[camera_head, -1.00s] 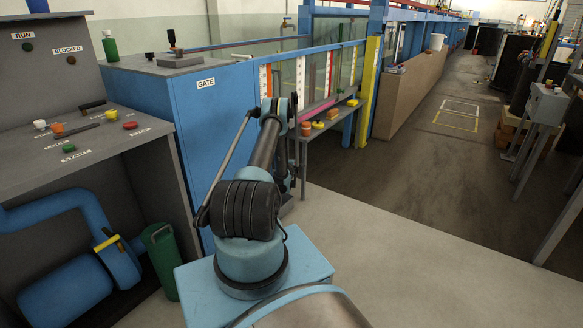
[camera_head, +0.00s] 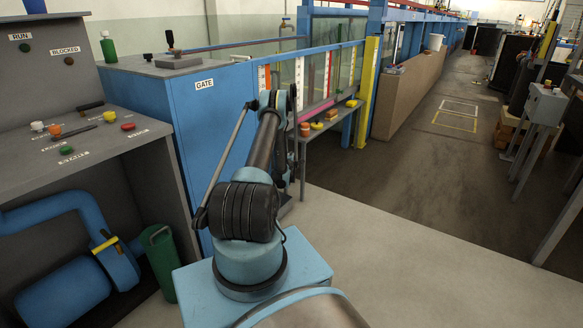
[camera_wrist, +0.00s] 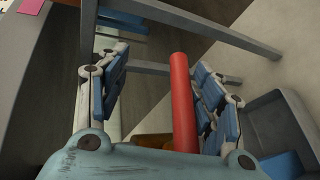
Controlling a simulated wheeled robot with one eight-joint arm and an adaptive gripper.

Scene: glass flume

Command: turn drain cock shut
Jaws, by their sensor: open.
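In the wrist view a red bar (camera_wrist: 183,100), which looks like the drain cock's lever, stands nearly upright in the picture. A brownish piece (camera_wrist: 150,139) shows low beside it, partly hidden by my wrist; I cannot tell whether it is the cock's body. My gripper (camera_wrist: 160,65) is open. The red bar lies between its two fingers, close to the right one, with a wide gap to the left one. I cannot tell whether the right finger touches it. In the head view the cock and my fingers are hidden behind my arm.
A grey frame with legs (camera_wrist: 205,27) crosses the top of the wrist view. In the head view the blue gate cabinet (camera_head: 215,125) stands left of my arm, and a small table (camera_head: 335,122) stands beyond it. The floor at right (camera_head: 420,250) is open.

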